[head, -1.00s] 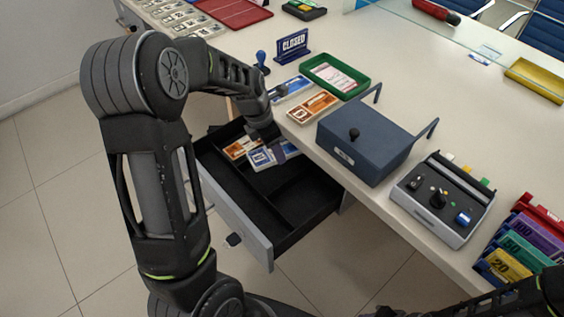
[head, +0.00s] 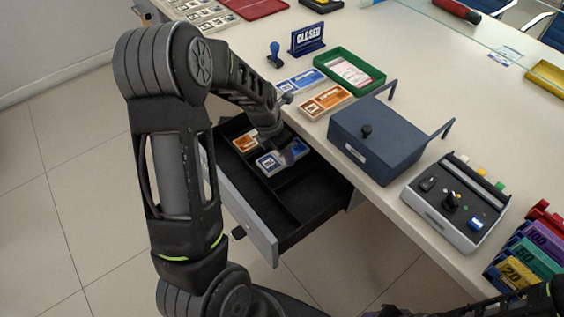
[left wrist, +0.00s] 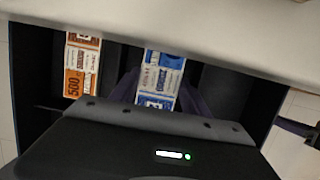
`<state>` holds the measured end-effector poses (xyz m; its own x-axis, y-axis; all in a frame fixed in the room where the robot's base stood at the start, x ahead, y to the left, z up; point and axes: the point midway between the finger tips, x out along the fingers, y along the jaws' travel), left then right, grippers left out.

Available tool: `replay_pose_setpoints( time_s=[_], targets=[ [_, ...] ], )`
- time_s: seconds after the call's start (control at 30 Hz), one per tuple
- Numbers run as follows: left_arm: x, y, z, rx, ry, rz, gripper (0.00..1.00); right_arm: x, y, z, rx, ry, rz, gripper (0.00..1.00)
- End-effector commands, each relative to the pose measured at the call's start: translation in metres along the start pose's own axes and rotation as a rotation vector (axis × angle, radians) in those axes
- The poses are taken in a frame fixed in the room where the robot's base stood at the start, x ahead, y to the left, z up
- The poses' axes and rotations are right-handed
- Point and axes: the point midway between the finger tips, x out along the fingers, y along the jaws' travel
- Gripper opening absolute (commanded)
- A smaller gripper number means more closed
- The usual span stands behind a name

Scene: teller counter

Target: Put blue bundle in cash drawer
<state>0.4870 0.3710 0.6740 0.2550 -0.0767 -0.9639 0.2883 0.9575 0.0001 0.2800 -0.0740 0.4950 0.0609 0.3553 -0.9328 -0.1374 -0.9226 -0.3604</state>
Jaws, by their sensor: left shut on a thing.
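The open cash drawer (head: 305,222) sticks out from the counter, with black compartments inside. My left gripper (head: 281,152) reaches down into its far part and is shut on a blue bundle (head: 268,163). In the left wrist view the blue bundle (left wrist: 158,82) shows between the dark fingers, over the drawer's inside. I cannot tell whether it touches the drawer floor. An orange bundle (head: 244,142) lies in the drawer to its left; it also shows in the left wrist view (left wrist: 80,70). My right gripper is out of view.
Another blue bundle (head: 303,80) and an orange bundle (head: 325,101) lie on the counter beside a green tray (head: 349,70). A dark blue box (head: 375,140) stands near the counter edge above the drawer. A grey device (head: 455,205) stands right of it.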

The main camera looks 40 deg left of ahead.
Motion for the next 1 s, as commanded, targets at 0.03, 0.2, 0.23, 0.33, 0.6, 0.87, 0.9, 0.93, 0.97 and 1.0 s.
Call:
replay_pose_setpoints(
  time_s=[0.03,0.2,0.23,0.33,0.6,0.87,0.9,0.93,0.97,1.0],
  targets=[
    [0.003,0.000,-0.001,0.000,0.000,0.000,0.04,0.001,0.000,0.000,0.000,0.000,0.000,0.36],
    [0.003,0.000,0.000,0.000,-0.001,0.001,0.04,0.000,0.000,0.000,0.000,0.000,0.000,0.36],
    [0.003,0.000,0.000,0.000,-0.001,0.001,0.04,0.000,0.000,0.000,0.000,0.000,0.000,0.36],
    [0.004,0.000,-0.001,0.000,-0.001,0.000,0.04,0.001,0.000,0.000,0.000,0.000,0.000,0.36],
    [0.036,0.000,-0.011,-0.002,0.001,-0.001,0.04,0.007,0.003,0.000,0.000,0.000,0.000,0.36],
    [0.039,0.000,-0.010,0.000,-0.002,0.001,0.04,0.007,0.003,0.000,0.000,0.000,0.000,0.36],
    [0.039,0.000,-0.010,0.000,-0.002,0.001,0.04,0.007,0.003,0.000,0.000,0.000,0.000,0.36],
    [0.039,0.000,-0.011,0.000,-0.001,0.001,0.04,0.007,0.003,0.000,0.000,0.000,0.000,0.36],
    [0.040,0.000,-0.011,0.000,-0.001,0.001,0.04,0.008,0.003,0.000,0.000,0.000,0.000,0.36],
    [0.042,0.000,-0.011,0.000,-0.001,0.000,0.04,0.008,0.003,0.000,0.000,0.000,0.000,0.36]
  ],
)
